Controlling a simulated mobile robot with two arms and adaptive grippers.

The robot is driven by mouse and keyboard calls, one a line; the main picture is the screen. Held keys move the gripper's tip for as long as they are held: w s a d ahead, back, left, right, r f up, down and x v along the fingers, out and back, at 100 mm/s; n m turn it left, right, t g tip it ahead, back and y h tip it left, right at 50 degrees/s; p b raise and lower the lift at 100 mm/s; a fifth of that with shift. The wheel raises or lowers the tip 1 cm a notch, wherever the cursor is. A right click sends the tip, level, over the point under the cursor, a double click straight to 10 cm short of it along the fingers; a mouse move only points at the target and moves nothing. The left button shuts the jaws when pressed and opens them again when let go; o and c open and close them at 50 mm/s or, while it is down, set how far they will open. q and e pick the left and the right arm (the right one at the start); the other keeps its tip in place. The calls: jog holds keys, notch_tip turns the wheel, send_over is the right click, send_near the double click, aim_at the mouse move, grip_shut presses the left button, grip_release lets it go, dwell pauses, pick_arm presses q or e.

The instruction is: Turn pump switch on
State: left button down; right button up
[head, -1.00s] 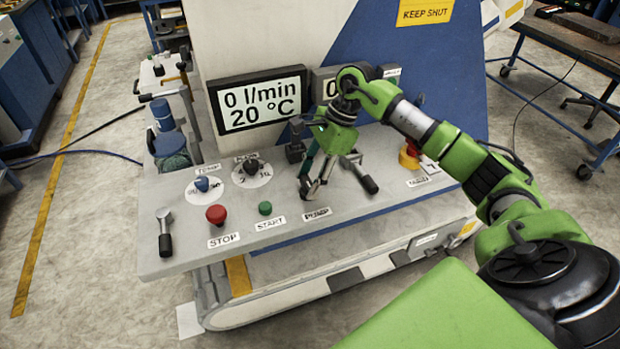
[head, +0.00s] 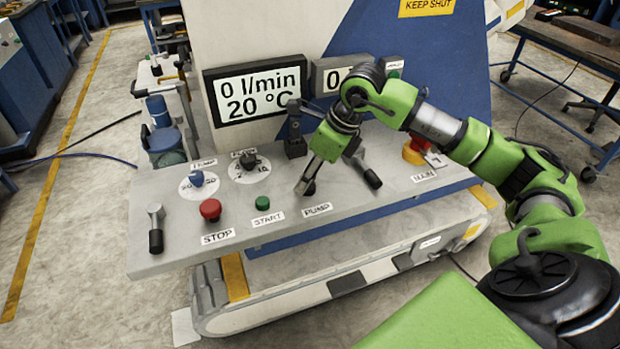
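The grey control panel carries a PUMP label (head: 318,209) near its front edge. Just above the label is a small dark switch (head: 310,188), partly covered by my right gripper (head: 306,182). The gripper points down from the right arm, with its fingertips at or touching the switch. The fingers overlap in this view, so I cannot tell how far apart they are or whether they hold the switch. The display (head: 256,94) reads 0 l/min and 20 °C. My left gripper is not in view.
Left of the pump switch are a green START button (head: 263,203), a red STOP button (head: 210,209), two dials and a lever (head: 156,230). A black-handled lever (head: 368,173) stands close right of the gripper. A red and yellow main switch (head: 415,151) is further right.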

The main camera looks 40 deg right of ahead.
jog(key=m+h+b, duration=0.1)
jog(key=m, duration=0.1)
jog(key=m+b, duration=0.1)
jog(key=m, duration=0.1)
jog(key=shift+a+f+m+t+h, duration=0.1)
jog(key=shift+a+m+t+h, duration=0.05)
jog(key=shift+m+t+h, duration=0.2)
jog(key=m+h+b, duration=0.1)
jog(key=m, duration=0.3)
jog(key=shift+a+h, duration=0.1)
jog(key=shift+h, duration=0.25)
jog(key=shift+m, duration=0.25)
jog(key=o, duration=1.1)
jog(key=shift+s+r, duration=0.1)
jog(key=shift+r, duration=0.15)
jog(key=v, duration=1.1)
jog(key=shift+r, duration=0.4)
jog(key=shift+a, duration=0.1)
